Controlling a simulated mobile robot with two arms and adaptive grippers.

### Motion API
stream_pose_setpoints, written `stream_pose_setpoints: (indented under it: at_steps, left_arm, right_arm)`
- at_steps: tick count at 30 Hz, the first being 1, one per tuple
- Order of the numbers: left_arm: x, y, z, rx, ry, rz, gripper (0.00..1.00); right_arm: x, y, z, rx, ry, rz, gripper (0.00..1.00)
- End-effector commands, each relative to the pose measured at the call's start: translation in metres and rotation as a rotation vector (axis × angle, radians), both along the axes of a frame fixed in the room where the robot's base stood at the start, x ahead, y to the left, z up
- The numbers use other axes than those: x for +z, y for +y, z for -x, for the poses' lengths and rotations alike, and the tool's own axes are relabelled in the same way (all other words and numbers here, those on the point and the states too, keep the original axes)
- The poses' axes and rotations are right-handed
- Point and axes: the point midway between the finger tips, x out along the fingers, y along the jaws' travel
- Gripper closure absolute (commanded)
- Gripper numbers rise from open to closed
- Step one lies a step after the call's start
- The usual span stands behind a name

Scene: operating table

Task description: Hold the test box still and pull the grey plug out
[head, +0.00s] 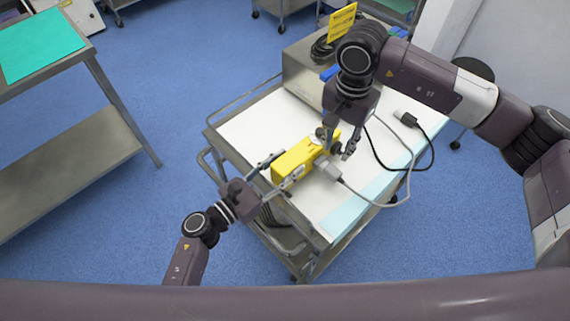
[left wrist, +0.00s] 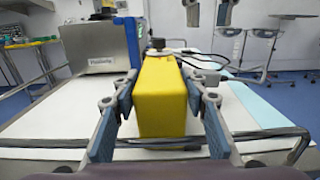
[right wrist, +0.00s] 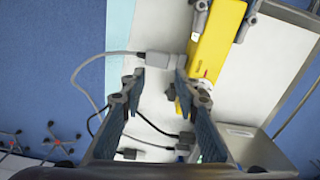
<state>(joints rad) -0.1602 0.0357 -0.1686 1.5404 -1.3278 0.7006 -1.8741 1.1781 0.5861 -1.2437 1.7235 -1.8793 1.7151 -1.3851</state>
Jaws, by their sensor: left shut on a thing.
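The yellow test box (head: 296,161) lies on the white-covered cart. My left gripper (head: 281,170) is shut on its near end, with one finger on each side, as the left wrist view shows on the box (left wrist: 162,100). The grey plug (head: 328,168) is at the box's right side, its grey cable leading off right; it appears seated there. In the right wrist view the grey plug (right wrist: 158,60) lies just beyond the fingertips of my right gripper (right wrist: 157,83), which is open and empty. In the head view the right gripper hangs over the box's far end, beside the plug.
A black plug (head: 406,118) on a black cable lies at the cart's right. A grey metal unit (head: 302,75) stands at the cart's back. The cart has a raised rail (head: 243,100). White surface left of the box is clear.

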Motion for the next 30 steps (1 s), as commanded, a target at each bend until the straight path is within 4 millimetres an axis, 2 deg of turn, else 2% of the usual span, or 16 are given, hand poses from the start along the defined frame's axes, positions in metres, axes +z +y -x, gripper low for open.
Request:
stream_pose_setpoints:
  at_steps: [2,3,12,16,20,30]
  left_arm:
    - [-0.0001,0.0002,0.0001,0.000,0.000,0.000,0.89]
    - [-0.0001,0.0002,0.0001,0.000,0.000,0.000,0.61]
    - [-0.0002,0.0003,0.0001,0.000,0.000,0.000,0.94]
    - [-0.0002,0.0003,0.0001,0.000,0.001,-0.001,0.95]
    - [-0.0002,0.0003,0.0001,0.000,0.001,-0.001,0.95]
    - [-0.0003,0.0003,0.0001,0.000,0.001,-0.001,0.95]
  right_arm:
    - [0.0000,0.0000,0.0000,0.000,0.000,0.000,0.71]
    - [0.0000,0.0000,0.0000,0.000,0.000,0.000,0.71]
    - [0.0000,0.0000,0.0000,0.000,0.000,0.000,0.71]
    - [0.0002,0.0002,-0.0001,-0.013,0.000,0.000,0.58]
    - [0.0013,0.0008,-0.0008,-0.093,-0.001,-0.001,0.58]
    - [0.0073,0.0033,-0.0042,-0.617,-0.001,0.001,0.58]
